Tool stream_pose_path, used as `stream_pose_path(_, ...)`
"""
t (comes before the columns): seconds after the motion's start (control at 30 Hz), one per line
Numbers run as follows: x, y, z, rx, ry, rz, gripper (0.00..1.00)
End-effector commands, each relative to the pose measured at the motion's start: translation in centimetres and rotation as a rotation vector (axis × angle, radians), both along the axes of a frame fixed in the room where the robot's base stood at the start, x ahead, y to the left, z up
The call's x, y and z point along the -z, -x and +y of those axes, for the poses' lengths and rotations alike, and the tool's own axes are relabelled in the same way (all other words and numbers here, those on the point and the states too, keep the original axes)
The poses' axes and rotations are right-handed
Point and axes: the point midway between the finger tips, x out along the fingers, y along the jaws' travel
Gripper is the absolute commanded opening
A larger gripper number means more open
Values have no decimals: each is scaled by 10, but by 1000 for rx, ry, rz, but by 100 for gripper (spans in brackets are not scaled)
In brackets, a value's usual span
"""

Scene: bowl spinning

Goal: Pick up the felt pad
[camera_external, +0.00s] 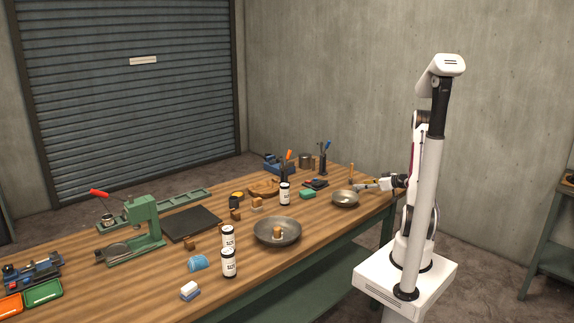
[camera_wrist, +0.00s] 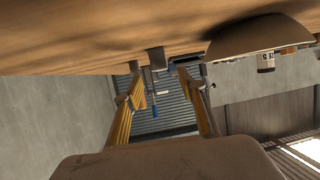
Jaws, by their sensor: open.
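I cannot tell for sure which thing is the felt pad. My gripper (camera_external: 366,186) is at the table's right end, close to the right side of the small bowl (camera_external: 345,199). In the wrist view, which looks upside down, its fingers (camera_wrist: 160,92) are apart with nothing held between them. The bowl (camera_wrist: 258,36) shows there at upper right.
A larger bowl (camera_external: 277,232) with a wooden cube (camera_external: 277,233) inside stands mid-table. Labelled cans (camera_external: 228,263) stand left of it. A tool cup (camera_external: 323,165) stands behind the small bowl. The green press (camera_external: 143,222) is at the left. Bare wood (camera_external: 330,222) lies between the bowls.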

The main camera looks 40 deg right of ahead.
Motion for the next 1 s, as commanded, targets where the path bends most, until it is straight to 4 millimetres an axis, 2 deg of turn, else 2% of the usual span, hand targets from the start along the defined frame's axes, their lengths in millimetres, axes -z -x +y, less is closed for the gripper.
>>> stream_pose_path(0.17,4,-9,1,0,0,1,40)
stream_pose_path(0.57,5,-11,1,0,0,0,40)
stream_pose_path(0.77,14,-24,4,-1,-2,1,40)
stream_pose_path(1.0,24,-48,6,-1,0,0,40)
